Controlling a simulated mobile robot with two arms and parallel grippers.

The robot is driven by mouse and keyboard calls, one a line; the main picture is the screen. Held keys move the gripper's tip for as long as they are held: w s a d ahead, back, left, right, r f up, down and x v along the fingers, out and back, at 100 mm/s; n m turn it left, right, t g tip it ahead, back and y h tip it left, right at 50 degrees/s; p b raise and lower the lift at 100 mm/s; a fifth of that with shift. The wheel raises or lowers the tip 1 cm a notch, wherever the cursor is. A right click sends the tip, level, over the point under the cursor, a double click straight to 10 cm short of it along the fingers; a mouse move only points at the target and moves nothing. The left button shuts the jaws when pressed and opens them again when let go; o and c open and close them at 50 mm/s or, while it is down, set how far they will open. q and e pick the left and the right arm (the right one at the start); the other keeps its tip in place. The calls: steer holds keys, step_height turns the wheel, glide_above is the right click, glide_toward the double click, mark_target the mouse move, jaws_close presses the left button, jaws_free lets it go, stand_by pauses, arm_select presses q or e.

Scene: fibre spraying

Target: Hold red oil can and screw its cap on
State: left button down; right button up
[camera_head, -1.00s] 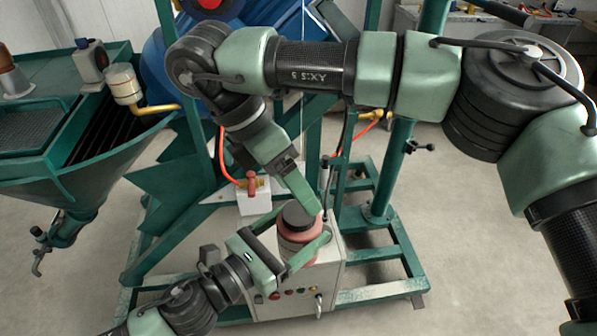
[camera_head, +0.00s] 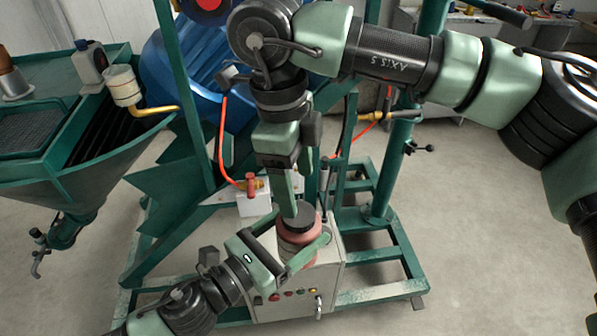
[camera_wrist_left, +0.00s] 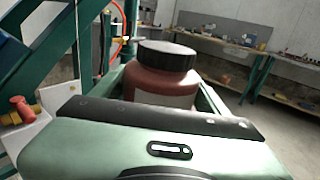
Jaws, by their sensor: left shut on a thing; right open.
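The red oil can (camera_head: 296,246) stands upright above the control box, with its black cap (camera_head: 297,217) seated on top. In the left wrist view the red can (camera_wrist_left: 160,80) shows between my fingers, with the black cap (camera_wrist_left: 168,53) on it and a pale label at its front. My left gripper (camera_head: 303,254) is shut around the can's body. My right gripper (camera_head: 290,198) is directly above the cap, pointing down. Its fingers are seen nearly edge-on, with the tips at or close to the cap; whether they touch it is unclear.
A pale control box (camera_head: 293,298) with buttons is below the can, inside a green frame (camera_head: 388,290). A white block with a red valve (camera_head: 251,190) is just behind. A green hopper (camera_head: 110,165) is at left. Floor at right is clear.

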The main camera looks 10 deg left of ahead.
mark_target(299, 208)
steer(key=n, duration=0.4)
steer(key=shift+d+r+y, duration=0.1)
steer(key=shift+r+y, duration=0.15)
steer(key=shift+y, duration=0.05)
steer(key=n, duration=0.5)
steer(key=shift+d+r+n+y, duration=0.1)
steer(key=shift+r+n+y, duration=0.2)
steer(key=shift+r+y, duration=0.1)
steer(key=shift+f, duration=4.05)
